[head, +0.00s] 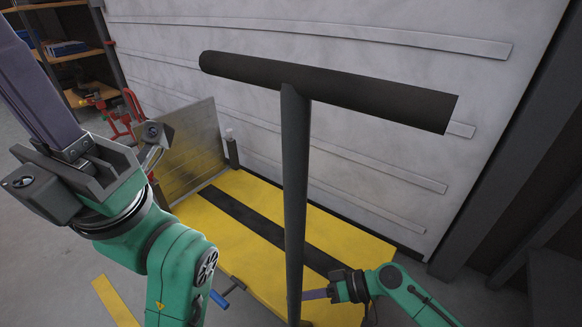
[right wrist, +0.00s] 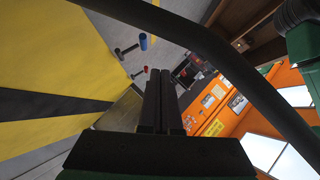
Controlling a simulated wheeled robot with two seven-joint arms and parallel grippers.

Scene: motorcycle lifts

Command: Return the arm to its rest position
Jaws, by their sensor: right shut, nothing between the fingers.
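My right gripper (head: 304,295) is low in the head view, beside the lower part of a black T-shaped lift handle (head: 295,180). In the right wrist view its two fingers (right wrist: 166,88) are shut together with nothing between them. A dark curved bar (right wrist: 225,50) crosses that view above the fingers; I cannot tell if it touches my arm. My left gripper (head: 40,85) is raised at the left of the head view, pointing to the upper left. Its fingertips run out of the frame, so its opening is not clear.
The yellow lift platform (head: 335,235) with black strips lies beyond the handle. A pale panelled wall (head: 370,130) stands behind. Shelves (head: 65,50) and a red stand (head: 125,118) are at the far left.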

